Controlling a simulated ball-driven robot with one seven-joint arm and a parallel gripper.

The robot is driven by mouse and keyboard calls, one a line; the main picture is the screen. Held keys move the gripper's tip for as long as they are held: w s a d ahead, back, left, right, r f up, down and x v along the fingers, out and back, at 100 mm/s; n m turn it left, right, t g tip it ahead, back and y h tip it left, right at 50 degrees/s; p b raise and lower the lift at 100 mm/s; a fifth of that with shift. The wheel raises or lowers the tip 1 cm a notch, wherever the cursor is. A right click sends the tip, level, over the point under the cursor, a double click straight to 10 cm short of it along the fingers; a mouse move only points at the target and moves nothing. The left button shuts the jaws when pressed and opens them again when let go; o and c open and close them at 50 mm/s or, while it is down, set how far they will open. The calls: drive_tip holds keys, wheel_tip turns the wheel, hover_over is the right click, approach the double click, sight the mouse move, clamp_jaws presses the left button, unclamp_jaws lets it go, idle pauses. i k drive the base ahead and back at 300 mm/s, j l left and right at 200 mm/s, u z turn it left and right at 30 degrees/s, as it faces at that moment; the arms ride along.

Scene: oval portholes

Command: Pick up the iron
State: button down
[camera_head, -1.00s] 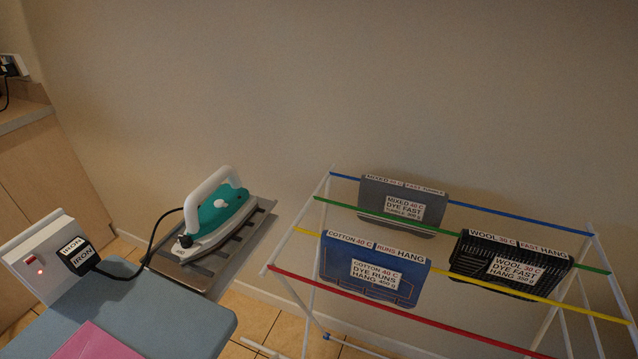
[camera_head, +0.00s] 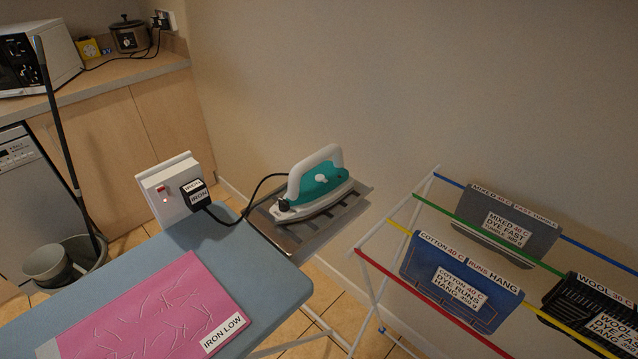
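The iron (camera_head: 318,187) has a teal body, a white handle and a pale soleplate. It rests on the slatted metal rest (camera_head: 345,222) at the far end of the blue ironing board (camera_head: 262,303). Its black cord runs left to a plug labelled IRON (camera_head: 195,194) in a white socket box (camera_head: 160,177) with a lit red light. My gripper is not in view, and nothing is touching the iron.
A pink creased cloth (camera_head: 150,310) labelled IRON LOW lies on the board. A drying rack (camera_head: 425,195) with labelled garments stands close on the right. A mop bucket (camera_head: 95,255) is at left, below a counter (camera_head: 120,75) with a microwave (camera_head: 45,55). A wall is behind.

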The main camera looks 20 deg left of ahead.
sight(307, 197)
drive_tip(key=u, duration=1)
